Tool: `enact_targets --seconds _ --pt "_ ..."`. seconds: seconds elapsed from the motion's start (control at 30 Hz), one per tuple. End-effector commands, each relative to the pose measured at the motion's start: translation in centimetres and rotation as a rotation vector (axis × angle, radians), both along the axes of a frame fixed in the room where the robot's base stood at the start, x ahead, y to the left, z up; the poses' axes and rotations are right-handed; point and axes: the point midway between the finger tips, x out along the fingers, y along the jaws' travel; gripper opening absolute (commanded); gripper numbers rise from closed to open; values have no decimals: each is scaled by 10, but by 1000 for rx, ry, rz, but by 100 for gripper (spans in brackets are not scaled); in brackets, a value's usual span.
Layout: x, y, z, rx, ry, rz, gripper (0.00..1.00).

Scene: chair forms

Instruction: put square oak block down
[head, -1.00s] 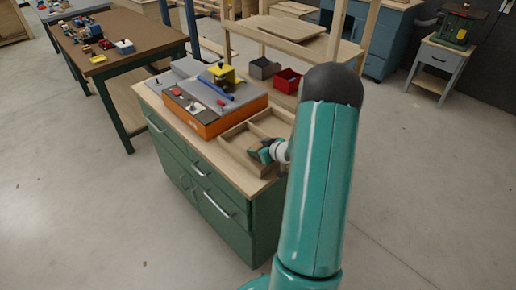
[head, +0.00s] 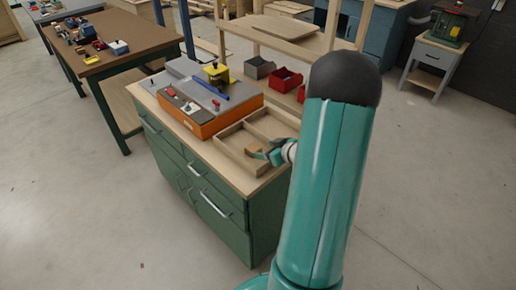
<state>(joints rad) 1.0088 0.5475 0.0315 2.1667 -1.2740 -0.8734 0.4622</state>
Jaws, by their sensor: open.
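My gripper (head: 264,153) is at the near part of a divided wooden tray (head: 228,152) on the green cabinet in the head view. Its jaws are open. A small brown wooden piece, which looks like the square oak block (head: 253,150), shows at the jaws, low in the tray's near compartment. It is too small to tell whether it touches a jaw or the tray floor. My teal arm hides the tray's right end.
An orange and grey machine (head: 205,105) with a yellow part stands left of the tray on the green cabinet (head: 215,195). Red (head: 286,79) and grey (head: 260,67) bins sit behind. A brown-topped workbench (head: 110,40) stands at back left. The floor at front left is clear.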

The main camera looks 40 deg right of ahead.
Motion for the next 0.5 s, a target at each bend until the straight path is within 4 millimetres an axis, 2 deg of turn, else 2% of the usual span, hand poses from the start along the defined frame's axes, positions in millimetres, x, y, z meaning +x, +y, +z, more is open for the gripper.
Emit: enact_targets --seconds 0.1,0.2,0.37,0.5 --pt "-19 -1 12 -1 -1 -2 67" --pt "-30 -1 17 0 -1 -1 67" --pt "-37 0 20 1 -1 0 67" --pt "-34 0 24 -11 3 -3 67"
